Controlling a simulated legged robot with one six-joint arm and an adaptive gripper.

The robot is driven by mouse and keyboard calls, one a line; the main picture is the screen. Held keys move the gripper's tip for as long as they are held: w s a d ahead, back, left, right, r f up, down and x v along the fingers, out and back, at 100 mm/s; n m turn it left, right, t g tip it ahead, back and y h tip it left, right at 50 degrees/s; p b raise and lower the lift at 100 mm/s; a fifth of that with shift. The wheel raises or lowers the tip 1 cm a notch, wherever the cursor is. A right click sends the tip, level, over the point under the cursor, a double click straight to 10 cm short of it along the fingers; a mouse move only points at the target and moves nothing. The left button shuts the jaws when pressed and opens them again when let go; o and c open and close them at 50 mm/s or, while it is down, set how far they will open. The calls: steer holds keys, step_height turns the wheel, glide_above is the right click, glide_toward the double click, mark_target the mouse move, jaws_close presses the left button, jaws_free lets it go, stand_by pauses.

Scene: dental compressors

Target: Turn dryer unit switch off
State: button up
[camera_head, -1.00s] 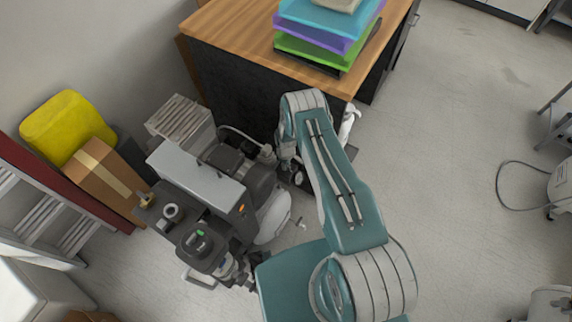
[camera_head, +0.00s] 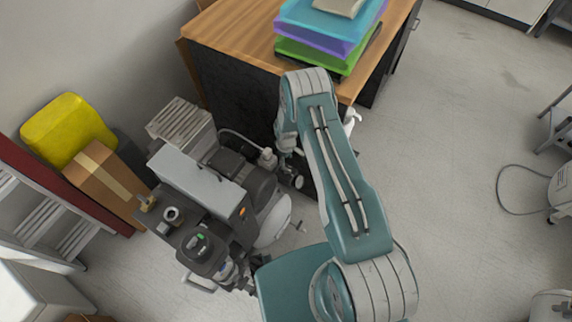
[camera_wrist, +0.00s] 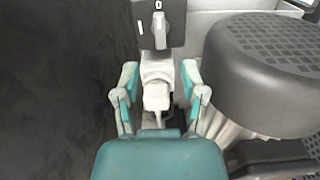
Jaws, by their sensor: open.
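In the wrist view, a dark switch box (camera_wrist: 176,22) at the top centre carries a light grey rotary knob (camera_wrist: 159,30). The knob's long side runs roughly up and down in the picture. A white "0" mark shows above it and another mark to its left. My gripper (camera_wrist: 160,86) is open, with its teal-padded fingers on either side of a pale fitting below the box. The knob lies beyond the fingertips, and nothing is held. In the head view, my gripper (camera_head: 291,172) is partly hidden by my arm beside the compressor unit (camera_head: 205,178); the knob cannot be made out there.
A dark ribbed motor cover (camera_wrist: 262,65) stands close on the right in the wrist view. A dark surface (camera_wrist: 55,90) fills the left. In the head view, a wooden-topped desk (camera_head: 235,35) with stacked trays (camera_head: 325,30) stands behind. Open floor (camera_head: 450,150) lies to the right.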

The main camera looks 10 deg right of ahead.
steer(key=shift+r, duration=2.3)
step_height(320, 180, up, 19)
steer(key=m+t, duration=0.1)
steer(key=m, duration=0.1)
glide_above(286, 168)
steer(key=w, duration=0.2)
steer(key=s+r+m+t, duration=0.1)
steer(key=s+r, duration=0.4)
steer(key=r, duration=0.6)
steer(key=s+r+m+t, duration=0.15)
steer(key=s+r, duration=0.25)
steer(key=r, duration=0.7)
steer(key=s+r+m+t, duration=0.1)
steer(key=s+r, duration=0.4)
steer(key=s, duration=0.6)
steer(key=s+r+m+t, duration=0.1)
steer(key=s+r+m, duration=0.2)
steer(key=s, duration=0.9)
step_height(286, 168, up, 3)
steer(key=shift+d+f, duration=0.1)
steer(key=shift+d, duration=0.15)
